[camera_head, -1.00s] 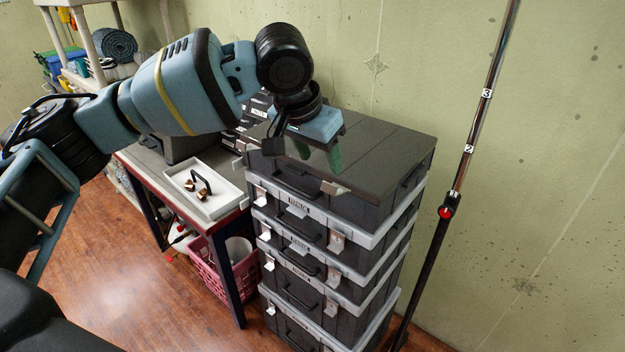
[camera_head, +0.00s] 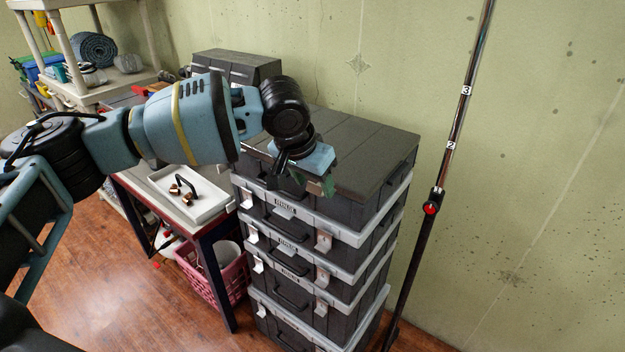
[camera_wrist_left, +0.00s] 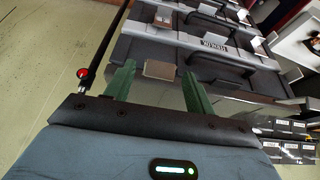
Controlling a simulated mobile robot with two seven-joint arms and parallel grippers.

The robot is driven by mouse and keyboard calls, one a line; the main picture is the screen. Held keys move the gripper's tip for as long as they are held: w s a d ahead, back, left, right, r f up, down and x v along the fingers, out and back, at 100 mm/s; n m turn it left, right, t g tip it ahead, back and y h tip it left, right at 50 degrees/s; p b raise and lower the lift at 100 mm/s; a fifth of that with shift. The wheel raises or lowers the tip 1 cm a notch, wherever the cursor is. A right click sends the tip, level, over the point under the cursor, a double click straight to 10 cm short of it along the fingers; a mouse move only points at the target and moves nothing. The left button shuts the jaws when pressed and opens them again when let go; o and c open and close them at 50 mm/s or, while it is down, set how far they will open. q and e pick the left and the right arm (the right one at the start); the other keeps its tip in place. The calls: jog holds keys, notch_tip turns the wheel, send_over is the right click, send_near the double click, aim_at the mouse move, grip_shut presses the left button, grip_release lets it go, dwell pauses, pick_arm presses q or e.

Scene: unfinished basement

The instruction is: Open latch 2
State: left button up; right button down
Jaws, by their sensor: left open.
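A stack of dark cases with grey rims stands against the wall. The top case (camera_head: 350,150) has a closed lid. My left gripper (camera_head: 314,184) is at this case's front upper edge, right of its middle, pointing down. In the left wrist view its green fingers (camera_wrist_left: 158,80) are open. A tan-grey latch plate (camera_wrist_left: 160,70) shows between the fingertips, with gaps on both sides; I cannot tell whether it touches them. The gripper hides this plate in the head view. Lower cases carry a left latch (camera_head: 246,197) and a right latch (camera_head: 323,241). No number shows on the latches.
A thin dark pole (camera_head: 440,180) with number tags and a red knob stands right of the stack. A table with a white tray (camera_head: 190,195) is to the left, a pink basket (camera_head: 215,275) below it. The wooden floor (camera_head: 140,300) in front is partly clear.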

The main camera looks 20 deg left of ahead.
pick_arm(q)
jog(key=shift+c, duration=0.2)
jog(key=c, duration=0.8)
jog(key=shift+w+d+r+g+y, duration=0.15)
jog(key=shift+w+r+g+y, duration=0.25)
jog(key=shift+g, duration=0.6)
jog(key=shift+c, duration=0.2)
jog(key=o, duration=0.9)
jog(key=shift+r, duration=0.1)
jog(key=shift+v, duration=3.8)
